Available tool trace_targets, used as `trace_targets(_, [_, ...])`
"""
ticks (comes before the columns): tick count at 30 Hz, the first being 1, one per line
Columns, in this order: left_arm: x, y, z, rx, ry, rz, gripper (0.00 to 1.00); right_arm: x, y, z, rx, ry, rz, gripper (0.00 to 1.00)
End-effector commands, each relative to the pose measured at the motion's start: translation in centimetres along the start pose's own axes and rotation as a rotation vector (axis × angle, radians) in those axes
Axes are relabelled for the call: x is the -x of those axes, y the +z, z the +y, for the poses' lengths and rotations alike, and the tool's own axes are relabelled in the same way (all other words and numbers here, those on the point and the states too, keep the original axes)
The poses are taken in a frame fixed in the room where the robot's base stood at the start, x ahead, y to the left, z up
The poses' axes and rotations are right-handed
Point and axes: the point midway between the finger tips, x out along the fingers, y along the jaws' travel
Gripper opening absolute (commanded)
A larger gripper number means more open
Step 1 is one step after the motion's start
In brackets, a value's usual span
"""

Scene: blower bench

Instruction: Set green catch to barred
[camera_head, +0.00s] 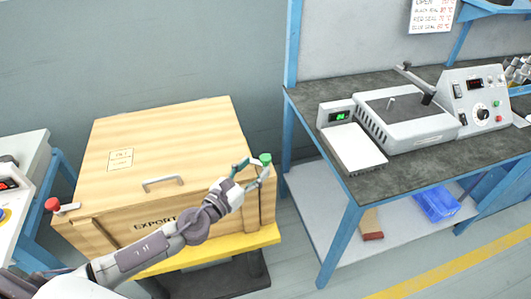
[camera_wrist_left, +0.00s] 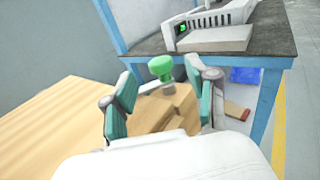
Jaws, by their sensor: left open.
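The green catch (camera_head: 265,158) is a green knob at the right front corner of the wooden crate (camera_head: 205,130). In the left wrist view the green knob (camera_wrist_left: 160,67) stands upright between and beyond my open fingers, on a grey base. My left gripper (camera_head: 250,171) is open at the catch, its teal fingers around or just short of the knob; contact cannot be told. The left wrist view shows the same gripper (camera_wrist_left: 160,100) with nothing held. A red catch (camera_head: 53,204) sits at the crate's left front corner. My right gripper does not show.
The crate has a lid handle (camera_head: 163,182) and stands on a yellow platform (camera_head: 200,254). A blue-framed bench (camera_head: 420,170) with a grey machine (camera_head: 405,122) stands close on the right. A blue bin (camera_head: 437,203) lies on its lower shelf. Another bench (camera_head: 25,155) is at left.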

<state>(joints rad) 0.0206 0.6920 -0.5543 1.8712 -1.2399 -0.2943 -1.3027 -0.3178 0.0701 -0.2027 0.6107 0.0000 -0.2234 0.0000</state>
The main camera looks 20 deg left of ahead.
Motion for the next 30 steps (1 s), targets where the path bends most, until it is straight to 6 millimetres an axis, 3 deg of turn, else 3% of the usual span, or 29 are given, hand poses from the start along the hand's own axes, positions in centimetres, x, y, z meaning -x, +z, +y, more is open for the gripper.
trace_targets(3, [-2.4,0.3,0.0,0.002,0.002,-0.003,0.58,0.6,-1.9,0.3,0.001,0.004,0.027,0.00])
trace_targets(7, [-4.2,0.1,0.0,0.002,0.001,-0.002,0.58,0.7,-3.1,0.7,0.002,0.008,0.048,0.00])
trace_targets(12, [-5.3,0.0,0.0,0.001,0.001,0.000,0.58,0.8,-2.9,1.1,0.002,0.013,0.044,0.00])
trace_targets(21, [-5.4,-0.1,0.0,0.001,0.000,0.001,0.58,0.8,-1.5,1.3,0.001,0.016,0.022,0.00])
trace_targets(30, [-5.4,-0.1,0.0,0.001,0.000,0.001,0.08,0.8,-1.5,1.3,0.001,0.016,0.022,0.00])
